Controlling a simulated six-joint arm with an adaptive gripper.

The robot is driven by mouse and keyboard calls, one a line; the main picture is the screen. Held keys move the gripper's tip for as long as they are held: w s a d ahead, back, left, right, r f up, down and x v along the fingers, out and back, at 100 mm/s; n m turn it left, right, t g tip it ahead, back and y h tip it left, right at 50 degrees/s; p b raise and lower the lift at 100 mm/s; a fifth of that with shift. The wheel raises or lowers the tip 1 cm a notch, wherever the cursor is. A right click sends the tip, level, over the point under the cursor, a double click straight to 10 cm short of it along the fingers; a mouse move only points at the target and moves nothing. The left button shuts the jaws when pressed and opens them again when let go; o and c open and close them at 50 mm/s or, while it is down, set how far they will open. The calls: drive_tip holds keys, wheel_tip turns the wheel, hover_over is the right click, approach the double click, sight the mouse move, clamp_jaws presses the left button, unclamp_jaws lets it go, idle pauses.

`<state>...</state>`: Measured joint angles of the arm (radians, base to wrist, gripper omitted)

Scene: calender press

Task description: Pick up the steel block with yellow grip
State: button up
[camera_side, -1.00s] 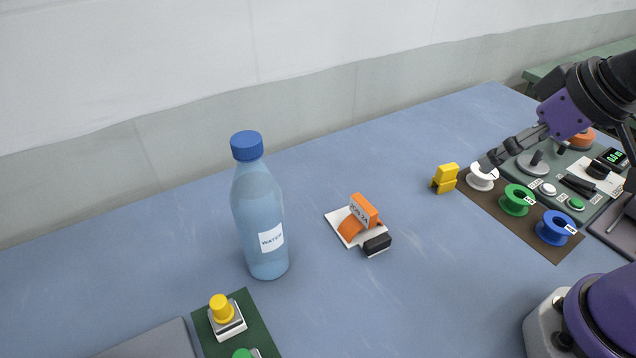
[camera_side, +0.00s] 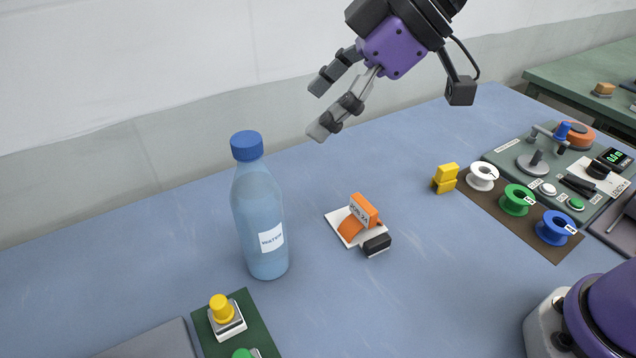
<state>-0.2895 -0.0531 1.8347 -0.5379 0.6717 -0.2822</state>
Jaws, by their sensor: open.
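The steel block with yellow grip (camera_side: 226,322) stands upright on a dark green mat (camera_side: 251,308) at the bottom left. Its yellow knob is on top and nothing covers it. My gripper (camera_side: 319,108) is open and empty, with its two fingers spread. It hangs in the air at the upper middle, above and to the right of the block in the picture and well apart from it.
A tall water bottle (camera_side: 260,215) stands between block and gripper in the picture. A white pad with orange holder (camera_side: 363,212), a yellow piece (camera_side: 445,178), several spools (camera_side: 515,200) and a control panel (camera_side: 520,150) lie to the right.

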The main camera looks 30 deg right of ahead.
drive_tip(key=a+f+n+g+y, duration=0.1)
drive_tip(key=a+n+g+y, duration=0.3)
drive_tip(key=a, duration=0.7)
drive_tip(key=n+h, duration=0.2)
drive_tip(key=h, duration=0.4)
hover_over(223, 311)
drive_tip(key=w+d, duration=0.1)
drive_tip(key=d, duration=0.2)
wheel_tip(223, 311, down, 7)
drive_tip(key=shift+g, duration=0.4)
drive_tip(key=f, duration=0.8)
drive_tip(key=shift+a+f, duration=0.25)
drive_tip(key=shift+f, duration=0.1)
drive_tip(key=x, duration=0.6)
drive_tip(key=shift+a+f, duration=0.15)
drive_tip(key=shift+f, duration=0.2)
drive_tip(key=c, duration=1.3)
